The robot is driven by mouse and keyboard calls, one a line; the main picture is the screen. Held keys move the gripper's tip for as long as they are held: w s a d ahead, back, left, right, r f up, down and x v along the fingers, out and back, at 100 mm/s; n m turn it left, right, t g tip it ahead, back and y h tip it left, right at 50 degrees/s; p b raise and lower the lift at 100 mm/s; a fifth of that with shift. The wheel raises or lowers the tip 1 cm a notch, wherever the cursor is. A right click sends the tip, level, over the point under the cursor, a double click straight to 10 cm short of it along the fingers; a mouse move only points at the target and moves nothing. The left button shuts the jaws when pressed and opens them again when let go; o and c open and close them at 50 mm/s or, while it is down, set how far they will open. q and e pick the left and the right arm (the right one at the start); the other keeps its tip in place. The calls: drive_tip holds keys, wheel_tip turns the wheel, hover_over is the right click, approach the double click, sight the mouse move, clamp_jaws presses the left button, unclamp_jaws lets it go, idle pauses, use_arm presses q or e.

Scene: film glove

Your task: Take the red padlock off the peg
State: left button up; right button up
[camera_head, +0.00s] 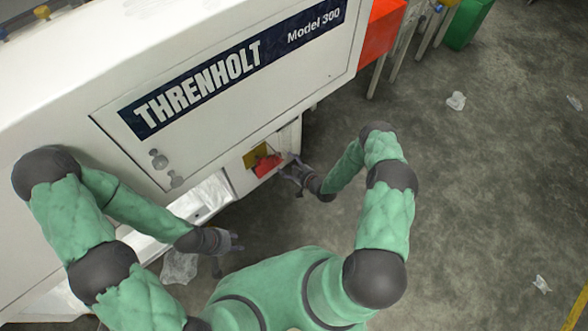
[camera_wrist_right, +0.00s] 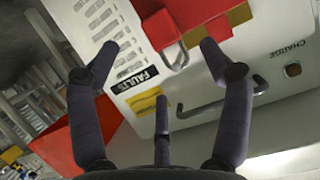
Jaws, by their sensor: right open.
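The red padlock (camera_head: 267,165) is at the lower front of the white machine, beside a yellow plate (camera_head: 254,153). In the right wrist view the padlock (camera_wrist_right: 159,27) is near the top, its grey shackle below the body; I cannot make out the peg. My right gripper (camera_head: 288,171) is just right of the padlock in the head view. In its wrist view the gripper (camera_wrist_right: 158,58) is open, with the padlock beyond and between its spread fingertips, not gripped. My left gripper (camera_head: 237,242) has its fingers spread and empty, low and left of the padlock.
The white machine (camera_head: 290,65) fills the upper left. A dark bar handle (camera_wrist_right: 212,103) and a yellow label (camera_wrist_right: 146,102) are near the padlock. A red box (camera_head: 380,31) is at the machine's right end. Open concrete floor lies to the right, with crumpled film (camera_head: 456,101).

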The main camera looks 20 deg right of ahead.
drive_tip(key=shift+b+x, duration=0.95)
drive_tip(key=shift+x, duration=2)
drive_tip(key=c, duration=1.4)
drive_tip(key=shift+c, duration=0.2)
drive_tip(key=shift+r, duration=0.4)
drive_tip(key=shift+s+d, duration=0.15)
drive_tip(key=s+d+p, duration=0.1)
drive_tip(key=s+d, duration=0.1)
drive_tip(key=s, duration=0.4)
drive_tip(key=shift+s+d, duration=0.2)
drive_tip(key=shift+s, duration=0.15)
